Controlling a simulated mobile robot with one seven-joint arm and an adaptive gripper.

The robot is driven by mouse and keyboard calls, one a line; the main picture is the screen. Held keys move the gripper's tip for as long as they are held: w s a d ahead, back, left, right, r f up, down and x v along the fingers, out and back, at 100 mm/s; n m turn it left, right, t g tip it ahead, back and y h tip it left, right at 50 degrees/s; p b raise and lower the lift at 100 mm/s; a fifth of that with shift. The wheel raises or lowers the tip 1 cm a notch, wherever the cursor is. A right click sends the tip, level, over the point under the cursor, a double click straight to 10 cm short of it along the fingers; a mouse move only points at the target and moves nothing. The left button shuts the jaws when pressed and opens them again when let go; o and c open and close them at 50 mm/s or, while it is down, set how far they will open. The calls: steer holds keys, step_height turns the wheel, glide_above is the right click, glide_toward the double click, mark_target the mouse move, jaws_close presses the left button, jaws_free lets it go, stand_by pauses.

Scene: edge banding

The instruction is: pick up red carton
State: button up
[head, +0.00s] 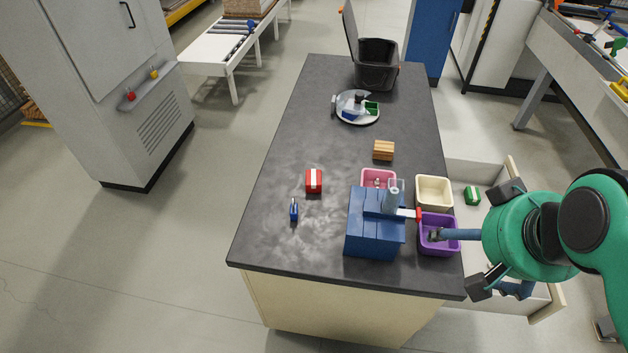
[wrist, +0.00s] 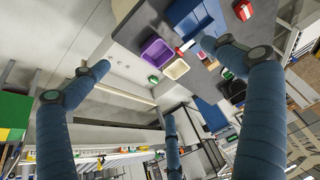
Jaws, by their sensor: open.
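The red carton (head: 314,181), a small box with a white stripe, sits on the dark worktop (head: 285,150) left of centre in the head view. Nothing touches it. My gripper (head: 468,238) is at the right side of the worktop, by the purple bin and over the open drawer, well to the right of the carton. Its fingers are spread and empty. In the wrist view, my gripper (wrist: 155,75) shows widely parted blue fingers with nothing between them.
A blue box-shaped device (head: 372,235) with a red-ended lever stands between carton and gripper. Purple (head: 452,247), cream (head: 434,192) and pink (head: 378,174) bins surround it. A small blue item (head: 294,211) lies near the carton. A green carton (head: 472,195) is in the open drawer (head: 490,165).

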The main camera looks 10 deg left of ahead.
steer(key=c, duration=0.5)
steer(key=w+a+n+g+p, duration=0.1)
steer(key=w+a+n+p, duration=0.2)
steer(key=w, duration=0.6)
steer(key=w+a+n+g+y+p, duration=0.1)
steer(key=w+a+n, duration=0.3)
steer(key=w+a, duration=0.3)
steer(key=w+a+n+g+p, duration=0.1)
steer(key=w+a+n+p, duration=0.15)
steer(key=w, duration=0.75)
steer(key=w+a+f+n+g+p, duration=0.1)
steer(key=w+a+f+n, duration=0.2)
steer(key=w+a+f, duration=0.2)
steer(key=w+a+f+n+g+p, duration=0.1)
steer(key=w+a+f+n, duration=0.3)
steer(key=a+f, duration=0.4)
steer(key=w+a+f+n+g+p, duration=0.1)
steer(key=w+a+f+n+p, duration=0.2)
steer(key=w+a+f, duration=0.3)
steer(key=shift+a+f+n+y, duration=0.25)
steer(key=shift+f+y, duration=0.15)
steer(key=shift+f, duration=0.45)
